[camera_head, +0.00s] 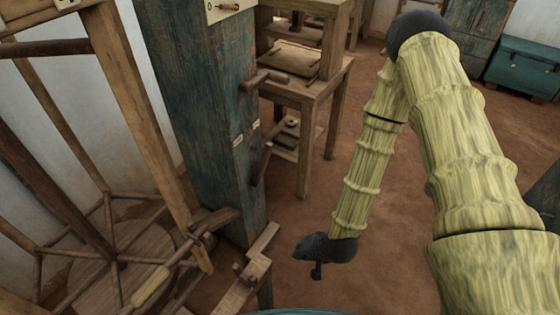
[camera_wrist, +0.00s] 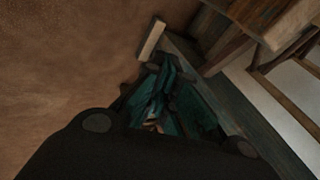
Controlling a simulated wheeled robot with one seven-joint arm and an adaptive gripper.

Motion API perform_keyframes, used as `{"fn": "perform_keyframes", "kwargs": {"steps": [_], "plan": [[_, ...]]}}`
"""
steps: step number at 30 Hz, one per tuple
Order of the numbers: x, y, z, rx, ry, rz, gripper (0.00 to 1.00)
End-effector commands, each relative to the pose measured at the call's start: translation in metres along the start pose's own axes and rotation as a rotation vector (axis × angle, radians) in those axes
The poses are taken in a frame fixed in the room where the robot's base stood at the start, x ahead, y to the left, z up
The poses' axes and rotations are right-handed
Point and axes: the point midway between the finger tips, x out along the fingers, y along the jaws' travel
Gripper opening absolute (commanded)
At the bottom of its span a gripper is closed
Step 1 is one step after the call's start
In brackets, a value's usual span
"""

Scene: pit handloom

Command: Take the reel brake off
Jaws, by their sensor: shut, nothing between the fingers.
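The wooden reel (camera_head: 108,222), a cage of thin bars, stands at the lower left in the head view. Beside it is a lever with a pale wooden handle (camera_head: 151,287), and a dark curved wooden piece (camera_head: 214,220) lies against the blue post. I cannot tell for sure which of these is the reel brake.
The worn blue post (camera_head: 195,110) carries two wooden pegs (camera_head: 264,80) on its right side. A wooden bench (camera_head: 310,90) stands behind it. A small wooden block stand (camera_head: 243,285) is low in front. Brown floor (camera_head: 390,255) is clear to the right. A teal chest (camera_head: 524,66) is at the back right.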

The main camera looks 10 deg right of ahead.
Motion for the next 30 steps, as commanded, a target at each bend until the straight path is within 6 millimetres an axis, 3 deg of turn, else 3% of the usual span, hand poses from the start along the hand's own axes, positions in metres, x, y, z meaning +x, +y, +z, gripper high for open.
{"fn": "perform_keyframes", "kwargs": {"steps": [1,3,8,12,18,24,30], "plan": [[0.018,-0.008,-0.017,0.064,0.038,-0.056,0.00],[0.029,-0.026,-0.044,0.152,0.083,-0.138,0.00],[0.041,-0.062,-0.107,0.352,0.171,-0.335,0.00],[0.038,-0.090,-0.165,0.516,0.232,-0.520,0.00],[0.017,-0.114,-0.234,0.691,0.278,-0.749,0.00],[0.000,-0.124,-0.268,0.772,0.291,-0.868,0.00],[-0.005,-0.127,-0.273,0.785,0.291,-0.889,0.00]]}}
